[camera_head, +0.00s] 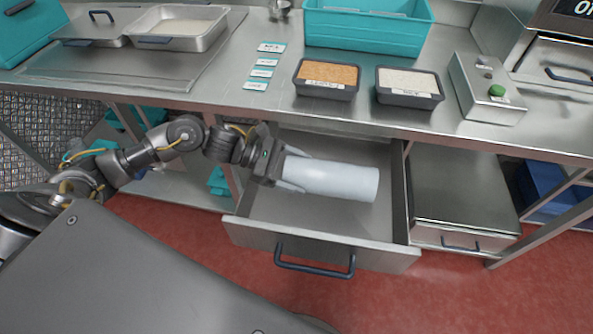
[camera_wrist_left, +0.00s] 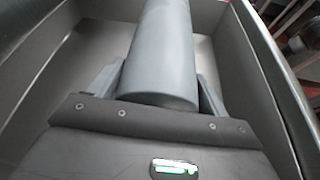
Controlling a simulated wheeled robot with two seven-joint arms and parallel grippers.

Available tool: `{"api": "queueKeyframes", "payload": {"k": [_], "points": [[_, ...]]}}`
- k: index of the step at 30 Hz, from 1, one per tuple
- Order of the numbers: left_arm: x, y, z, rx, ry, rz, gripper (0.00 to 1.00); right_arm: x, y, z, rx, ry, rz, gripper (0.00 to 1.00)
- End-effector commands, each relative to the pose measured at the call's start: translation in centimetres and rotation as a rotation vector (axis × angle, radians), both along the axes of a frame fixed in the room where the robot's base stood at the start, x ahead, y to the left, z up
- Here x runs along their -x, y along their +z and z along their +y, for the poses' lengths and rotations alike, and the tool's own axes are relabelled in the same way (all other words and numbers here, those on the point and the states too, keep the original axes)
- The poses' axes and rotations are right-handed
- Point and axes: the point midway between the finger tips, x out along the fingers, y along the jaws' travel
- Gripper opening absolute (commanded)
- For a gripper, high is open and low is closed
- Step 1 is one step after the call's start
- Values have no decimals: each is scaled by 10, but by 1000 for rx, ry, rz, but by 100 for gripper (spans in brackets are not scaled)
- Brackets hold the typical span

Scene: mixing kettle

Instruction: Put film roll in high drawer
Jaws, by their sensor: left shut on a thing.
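The film roll (camera_head: 335,181) is a pale white-blue cylinder lying sideways over the open high drawer (camera_head: 285,235). My left gripper (camera_head: 292,172) is shut on the roll's left end. In the left wrist view the roll (camera_wrist_left: 163,55) points away between the two fingers, with drawer walls (camera_wrist_left: 262,60) on both sides. The roll is within the drawer's outline; I cannot tell whether it touches the drawer floor. The drawer is pulled out, with a dark handle (camera_head: 314,268) on its front. My right gripper is not in view.
Above the drawer is a steel counter (camera_head: 225,100) with a bin of brown grain (camera_head: 326,78), a bin of white grain (camera_head: 408,86), a teal crate (camera_head: 368,25) and a green-button box (camera_head: 487,88). A closed steel drawer unit (camera_head: 462,190) stands at right. Red floor is free in front.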

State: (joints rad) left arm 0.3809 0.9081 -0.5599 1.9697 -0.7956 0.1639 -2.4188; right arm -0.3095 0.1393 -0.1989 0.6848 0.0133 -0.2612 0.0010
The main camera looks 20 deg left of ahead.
Motion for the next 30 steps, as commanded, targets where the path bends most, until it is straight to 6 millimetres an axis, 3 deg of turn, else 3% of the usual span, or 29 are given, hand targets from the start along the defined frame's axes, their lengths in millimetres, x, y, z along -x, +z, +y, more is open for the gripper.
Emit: {"api": "queueKeyframes", "payload": {"k": [6, 7, 11, 20, 27, 30], "points": [[-1, 0, 0, 2, 0, -3, 36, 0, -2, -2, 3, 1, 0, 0], [0, -1, 0, 0, 0, 0, 82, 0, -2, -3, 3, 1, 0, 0], [0, -1, 0, 0, 0, 0, 99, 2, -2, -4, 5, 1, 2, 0], [0, -1, 0, 0, 0, 1, 99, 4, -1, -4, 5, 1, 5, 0], [0, 18, 0, 1, 1, 3, 99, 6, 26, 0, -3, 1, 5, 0], [6, 14, 23, -8, 1, -2, 99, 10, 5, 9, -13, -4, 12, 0]]}}
